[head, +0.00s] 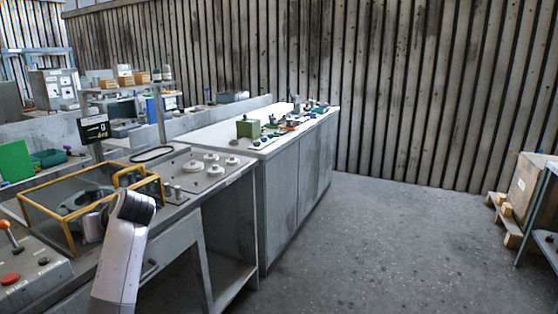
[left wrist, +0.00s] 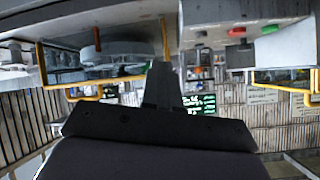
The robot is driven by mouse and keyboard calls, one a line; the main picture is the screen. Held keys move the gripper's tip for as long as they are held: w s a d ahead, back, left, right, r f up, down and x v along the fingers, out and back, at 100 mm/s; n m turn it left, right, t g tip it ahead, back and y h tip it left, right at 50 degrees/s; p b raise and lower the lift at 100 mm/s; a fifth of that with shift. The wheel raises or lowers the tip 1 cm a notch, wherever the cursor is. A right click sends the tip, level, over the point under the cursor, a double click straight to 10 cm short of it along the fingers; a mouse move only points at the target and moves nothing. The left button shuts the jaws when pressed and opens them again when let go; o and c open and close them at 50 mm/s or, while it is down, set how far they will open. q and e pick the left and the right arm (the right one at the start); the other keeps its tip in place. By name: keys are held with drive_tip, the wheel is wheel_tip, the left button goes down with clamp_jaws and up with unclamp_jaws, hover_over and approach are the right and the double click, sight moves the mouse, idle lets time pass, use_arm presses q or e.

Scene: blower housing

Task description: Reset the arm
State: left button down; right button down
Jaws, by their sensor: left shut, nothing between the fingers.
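My left arm (head: 122,250) rises from the bottom of the head view, in front of the workbench and the yellow-framed clear box (head: 85,203). Its gripper cannot be made out in that view. In the left wrist view my left gripper (left wrist: 163,75) points up the picture, its fingers together with nothing between them. The wrist view looks upside down, with the bench underside or panel across the top. Yellow bars (left wrist: 42,65) show left of the fingers, apart from them in the picture. My right gripper is in neither view.
A control panel with a red button (head: 10,279) is at the lower left. A bench panel with round knobs (head: 207,168) and a grey cabinet (head: 290,185) with small parts stand beyond. The floor (head: 400,245) to the right is clear up to a pallet crate (head: 532,190).

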use_arm(q)
drive_tip(key=s+d+f+m+t+h, duration=0.2)
drive_tip(key=s+d+f+m, duration=0.1)
drive_tip(key=f, duration=0.5)
drive_tip(key=s+d+f+m+t+h, duration=0.1)
drive_tip(key=s+d+f+m, duration=0.2)
drive_tip(key=f, duration=0.4)
drive_tip(key=s+d+f+m+t+h, duration=0.2)
drive_tip(key=f+m, duration=0.1)
drive_tip(key=f, duration=0.5)
drive_tip(key=s+d+f+m+h, duration=0.1)
drive_tip(key=s+d+f+h, duration=0.2)
drive_tip(key=s+d, duration=0.3)
drive_tip(key=s+d+f+m+t+h, duration=0.1)
drive_tip(key=s+d+f+h, duration=0.3)
drive_tip(key=s, duration=1.1)
drive_tip(key=d+m, duration=0.1)
drive_tip(key=d, duration=0.2)
drive_tip(key=shift+s+d, duration=0.2)
drive_tip(key=shift+d, duration=0.1)
drive_tip(key=shift+s+a, duration=0.1)
drive_tip(key=shift+a, duration=0.05)
